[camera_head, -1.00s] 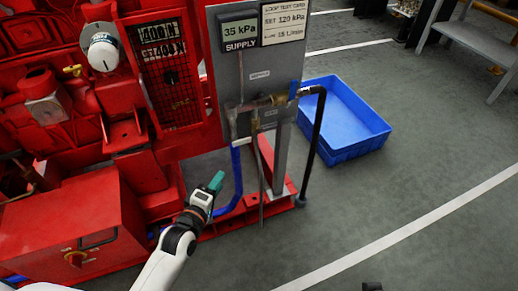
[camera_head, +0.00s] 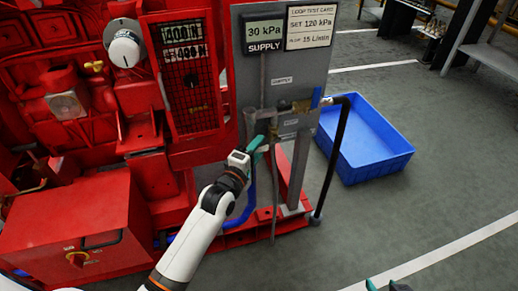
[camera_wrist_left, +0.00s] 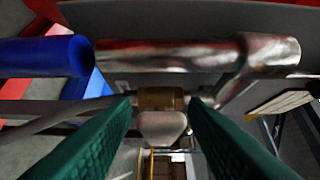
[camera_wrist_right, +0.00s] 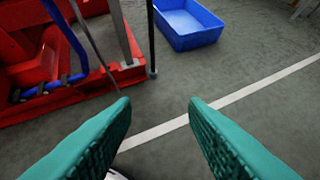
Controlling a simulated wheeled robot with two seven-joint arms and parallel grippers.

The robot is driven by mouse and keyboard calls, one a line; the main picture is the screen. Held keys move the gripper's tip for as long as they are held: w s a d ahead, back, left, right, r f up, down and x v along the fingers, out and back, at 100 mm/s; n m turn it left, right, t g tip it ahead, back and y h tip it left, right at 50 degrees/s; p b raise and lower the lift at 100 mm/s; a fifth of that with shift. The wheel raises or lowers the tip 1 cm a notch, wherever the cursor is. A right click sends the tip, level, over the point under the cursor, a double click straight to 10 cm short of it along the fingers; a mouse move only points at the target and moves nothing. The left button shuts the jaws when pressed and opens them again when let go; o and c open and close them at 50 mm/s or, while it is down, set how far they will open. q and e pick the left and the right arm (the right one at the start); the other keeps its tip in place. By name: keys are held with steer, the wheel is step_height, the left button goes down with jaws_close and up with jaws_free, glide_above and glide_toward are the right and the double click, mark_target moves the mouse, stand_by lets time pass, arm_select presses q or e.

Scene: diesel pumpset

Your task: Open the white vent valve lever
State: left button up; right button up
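In the left wrist view a pale, whitish lever-like part (camera_wrist_left: 161,127) hangs under a small brass valve body (camera_wrist_left: 160,98), below a metal pipe; I take it for the white vent valve lever. The open fingers of my left gripper (camera_wrist_left: 160,106) stand on either side of it, with gaps; contact cannot be told. In the head view my left gripper (camera_head: 262,148) is at the pipework on the grey panel (camera_head: 285,75), and the lever cannot be made out there. My right gripper (camera_wrist_right: 160,105) is open and empty above the floor; its tips show at the bottom of the head view (camera_head: 388,286).
A supply display (camera_head: 264,36) reads 30 kPa beside a loop test card (camera_head: 310,27). A blue-handled valve (camera_head: 316,97) and black hose (camera_head: 335,155) are right of my left gripper. A blue crate (camera_head: 380,168) is on the floor. The red pumpset (camera_head: 70,215) fills the left.

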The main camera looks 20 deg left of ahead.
arm_select(q)
steer(key=shift+w+d, duration=0.15)
steer(key=shift+w, duration=0.45)
arm_select(e)
steer(key=shift+w+a+r+t, duration=0.2)
steer(key=shift+w+r+t, duration=0.2)
steer(key=shift+w, duration=0.15)
arm_select(q)
jaws_close()
